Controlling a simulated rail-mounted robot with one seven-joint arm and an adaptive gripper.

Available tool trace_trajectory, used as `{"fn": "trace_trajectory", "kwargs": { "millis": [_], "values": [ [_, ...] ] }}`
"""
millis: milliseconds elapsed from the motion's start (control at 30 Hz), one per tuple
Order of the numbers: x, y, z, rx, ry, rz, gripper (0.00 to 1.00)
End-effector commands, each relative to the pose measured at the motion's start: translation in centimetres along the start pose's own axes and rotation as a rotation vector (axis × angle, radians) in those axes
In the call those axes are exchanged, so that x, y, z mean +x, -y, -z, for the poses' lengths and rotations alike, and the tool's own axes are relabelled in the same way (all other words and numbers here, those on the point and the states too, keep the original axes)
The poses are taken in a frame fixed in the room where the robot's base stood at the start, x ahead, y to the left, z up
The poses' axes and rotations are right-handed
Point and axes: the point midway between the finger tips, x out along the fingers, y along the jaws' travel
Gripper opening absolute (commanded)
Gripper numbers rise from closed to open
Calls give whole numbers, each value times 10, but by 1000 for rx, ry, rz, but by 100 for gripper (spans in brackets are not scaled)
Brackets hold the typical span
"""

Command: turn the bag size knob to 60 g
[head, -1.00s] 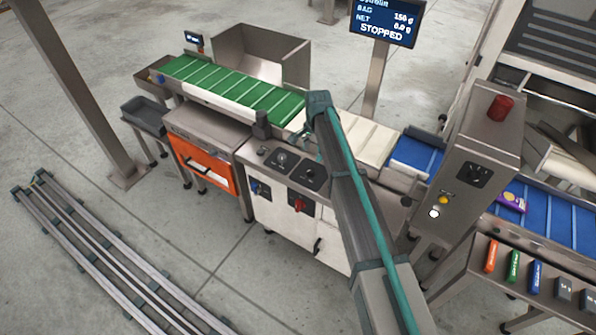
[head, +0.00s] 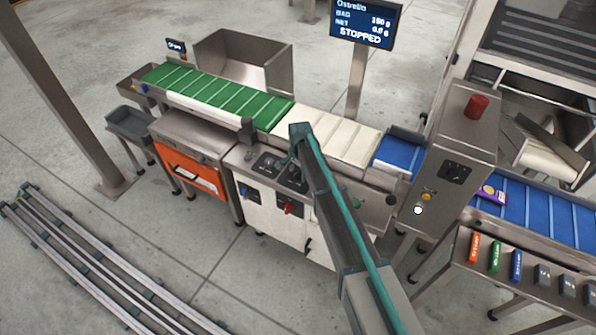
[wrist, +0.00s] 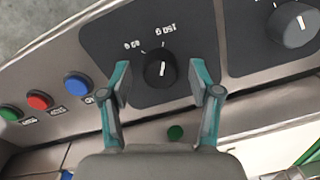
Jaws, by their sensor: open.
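The bag size knob (wrist: 160,69) is a black dial on a dark plate in the wrist view. Its plate carries "60 g" and "150 g" marks, which appear upside down there. The knob's white line points toward the 150 g mark. My gripper (wrist: 163,82) is open, with one teal finger on each side of the knob and visible gaps between. In the head view my gripper (head: 292,160) is over the control top, largely hidden by my arm. The display (head: 362,24) reads BAG 150 g and STOPPED.
A second, larger knob (wrist: 293,25) is on a neighbouring plate at right in the wrist view. Blue (wrist: 78,84), red (wrist: 39,101) and green (wrist: 10,112) buttons are at left. A green belt (head: 215,95) runs behind the control top.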

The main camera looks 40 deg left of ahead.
Motion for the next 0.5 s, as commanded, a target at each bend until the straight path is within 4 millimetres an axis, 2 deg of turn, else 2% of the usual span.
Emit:
{"fn": "trace_trajectory", "kwargs": {
  "millis": [167,500],
  "values": [
    [0,0,0,0,0,0,63],
    [0,0,0,0,0,0,6]
  ]
}}
